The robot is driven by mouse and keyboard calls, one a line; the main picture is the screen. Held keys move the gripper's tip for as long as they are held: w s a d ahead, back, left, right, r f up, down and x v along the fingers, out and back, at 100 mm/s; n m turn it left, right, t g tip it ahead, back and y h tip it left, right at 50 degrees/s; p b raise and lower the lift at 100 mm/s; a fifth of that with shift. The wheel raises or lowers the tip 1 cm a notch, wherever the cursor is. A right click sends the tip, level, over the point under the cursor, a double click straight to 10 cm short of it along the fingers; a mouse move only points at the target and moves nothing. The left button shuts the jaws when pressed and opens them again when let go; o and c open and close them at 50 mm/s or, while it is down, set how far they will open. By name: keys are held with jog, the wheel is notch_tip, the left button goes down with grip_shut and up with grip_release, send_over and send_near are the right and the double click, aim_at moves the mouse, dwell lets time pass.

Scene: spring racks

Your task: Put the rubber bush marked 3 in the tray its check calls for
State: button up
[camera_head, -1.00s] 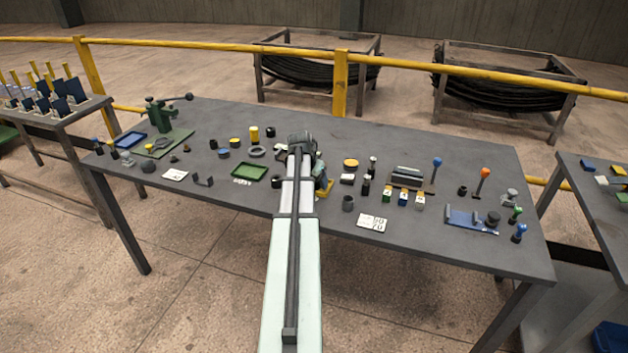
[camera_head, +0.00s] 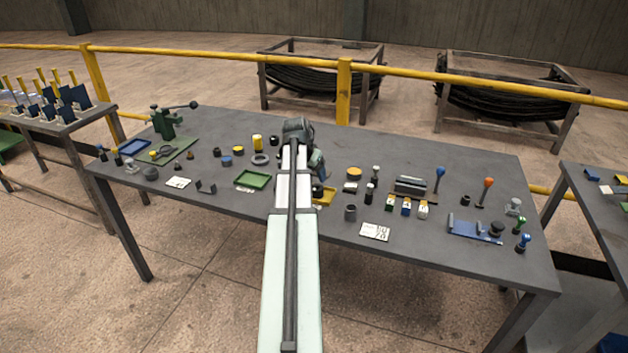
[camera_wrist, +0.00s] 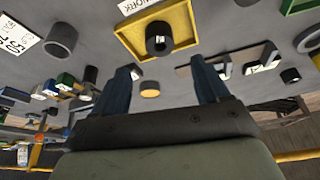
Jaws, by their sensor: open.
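A yellow tray (camera_wrist: 190,15) is at the top of the wrist view. A short black bush (camera_wrist: 158,39) with a round hole stands inside it; a small pale mark shows on it, but I cannot read it. My gripper (camera_wrist: 163,78) is open and empty, its two dark fingers apart from the tray and bush. In the head view the yellow tray (camera_head: 328,194) is partly hidden by my arm. A green tray (camera_head: 251,181) lies left of my arm, and a blue tray (camera_head: 133,147) lies at the far left of the table.
A grey ring-shaped cylinder (camera_wrist: 61,39) and a printed card (camera_wrist: 17,37) lie beside the yellow tray. Blue and orange knobbed levers (camera_head: 487,183) stand at the right. A green press (camera_head: 165,124) stands at back left. The front table edge is mostly clear.

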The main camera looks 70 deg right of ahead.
jog(key=shift+v, duration=1.3)
jog(key=shift+o, duration=0.2)
jog(key=shift+o, duration=0.9)
jog(key=shift+w+a, duration=0.1)
jog(key=shift+w, duration=0.1)
jog(key=shift+o, duration=1.3)
jog(key=w+a+r+n, duration=0.1)
jog(key=w+a+n, duration=0.1)
jog(key=w, duration=1.1)
jog(key=shift+a+r+t, duration=0.2)
jog(key=shift+r+t, duration=0.1)
jog(key=shift+t, duration=0.1)
jog(key=w+d+r+g, duration=0.1)
jog(key=w+r+g, duration=0.15)
jog(key=w, duration=0.55)
jog(key=s+f+g+y, duration=0.1)
jog(key=s+f+y, duration=0.1)
jog(key=s+f, duration=0.4)
notch_tip(320, 180, down, 3)
jog(key=shift+d+r+n, duration=0.25)
jog(key=shift+d+n, duration=0.05)
jog(key=shift+n, duration=0.1)
